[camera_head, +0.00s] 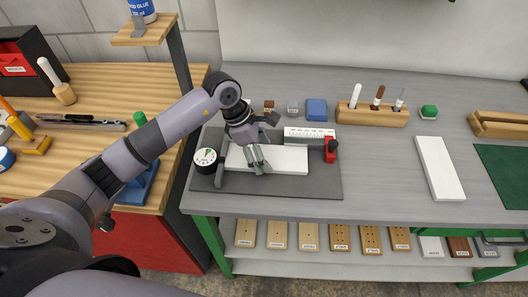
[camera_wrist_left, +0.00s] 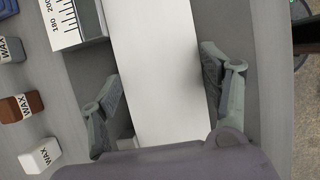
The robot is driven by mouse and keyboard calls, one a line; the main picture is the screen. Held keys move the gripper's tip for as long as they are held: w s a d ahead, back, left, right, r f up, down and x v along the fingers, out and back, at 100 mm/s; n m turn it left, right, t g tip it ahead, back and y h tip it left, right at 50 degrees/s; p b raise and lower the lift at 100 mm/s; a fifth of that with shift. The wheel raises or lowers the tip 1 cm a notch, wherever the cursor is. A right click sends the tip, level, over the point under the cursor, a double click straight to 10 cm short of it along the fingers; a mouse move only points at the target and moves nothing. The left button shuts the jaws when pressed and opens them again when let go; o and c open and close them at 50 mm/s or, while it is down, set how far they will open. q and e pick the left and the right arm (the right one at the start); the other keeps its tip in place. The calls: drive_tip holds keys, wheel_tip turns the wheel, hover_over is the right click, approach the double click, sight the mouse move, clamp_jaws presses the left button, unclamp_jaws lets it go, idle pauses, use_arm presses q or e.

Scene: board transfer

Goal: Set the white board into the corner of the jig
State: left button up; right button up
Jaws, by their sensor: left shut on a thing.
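A long white board (camera_head: 288,160) lies on or just above the dark grey jig base (camera_head: 318,186) in the head view; I cannot tell if it touches the base. My left gripper (camera_head: 260,166) reaches down over the board's left part, its fingers on both long sides. My right gripper is not in view.
A round dial (camera_head: 205,158) stands at the jig's left, a red clamp (camera_head: 331,150) at its right. Another white board (camera_head: 439,167) lies farther right. Wax blocks (camera_wrist_left: 22,108) and a wooden tool holder (camera_head: 372,115) stand behind. The bench between jig and second board is clear.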

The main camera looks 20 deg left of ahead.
use_arm(q)
drive_tip(key=shift+a+f, duration=0.15)
drive_tip(key=shift+a, duration=0.2)
drive_tip(key=o, duration=1)
drive_tip(key=shift+c, duration=0.2)
drive_tip(key=shift+o, duration=1.3)
drive_tip(key=shift+a, duration=0.2)
drive_tip(key=shift+o, duration=0.9)
drive_tip(key=shift+d, duration=0.25)
